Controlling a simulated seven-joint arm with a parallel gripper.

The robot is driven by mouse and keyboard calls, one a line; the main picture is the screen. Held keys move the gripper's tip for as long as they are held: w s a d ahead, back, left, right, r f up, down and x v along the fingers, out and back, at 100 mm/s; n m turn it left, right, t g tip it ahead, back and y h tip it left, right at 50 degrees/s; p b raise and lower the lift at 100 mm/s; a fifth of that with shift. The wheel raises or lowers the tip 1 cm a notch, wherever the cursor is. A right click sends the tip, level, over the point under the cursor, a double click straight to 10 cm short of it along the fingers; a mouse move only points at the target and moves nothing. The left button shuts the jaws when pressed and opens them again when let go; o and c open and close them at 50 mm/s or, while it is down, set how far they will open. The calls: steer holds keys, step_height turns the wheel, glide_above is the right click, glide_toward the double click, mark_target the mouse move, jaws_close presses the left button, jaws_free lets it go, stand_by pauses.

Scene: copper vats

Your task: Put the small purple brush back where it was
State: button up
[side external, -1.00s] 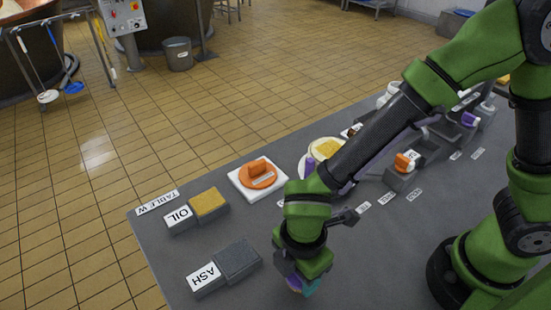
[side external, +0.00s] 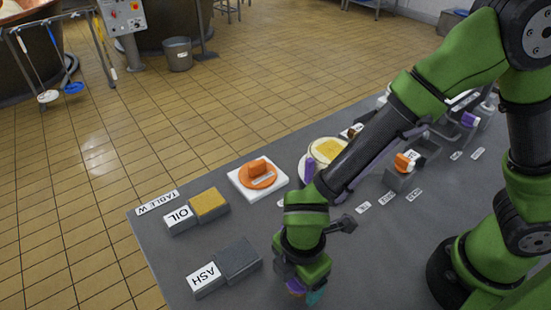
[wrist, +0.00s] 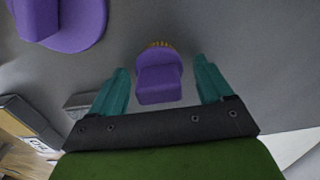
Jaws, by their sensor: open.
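The small purple brush (wrist: 159,82) shows in the wrist view, with yellow-brown bristles at its far edge. It sits between the two teal fingers of my gripper (wrist: 162,88), with a visible gap on each side. The fingers are open. In the side view my gripper (side external: 305,291) is low over the near part of the grey table, and a bit of purple (side external: 293,285) shows beside its fingers. The rest of the brush is hidden there by my gripper.
A larger purple object (wrist: 70,22) lies at the upper left of the wrist view. In the side view the ASH block (side external: 207,279), the OIL block (side external: 180,218) and a white board (side external: 241,188) with orange pieces stand on the grey table (side external: 165,255).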

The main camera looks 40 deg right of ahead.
step_height(320, 180, up, 12)
steer(key=shift+r, duration=0.1)
steer(key=w+d+r+m+t+y, duration=0.1)
steer(key=d+r+m+t, duration=0.2)
steer(key=d+m, duration=0.8)
steer(key=w+d+r+m+t+y, duration=0.1)
steer(key=d+r+m+t, duration=0.3)
steer(key=d+r+m, duration=0.4)
steer(key=d+m, duration=0.3)
steer(key=d, duration=0.1)
steer(key=shift+d+r, duration=0.15)
steer(key=shift+d, duration=0.25)
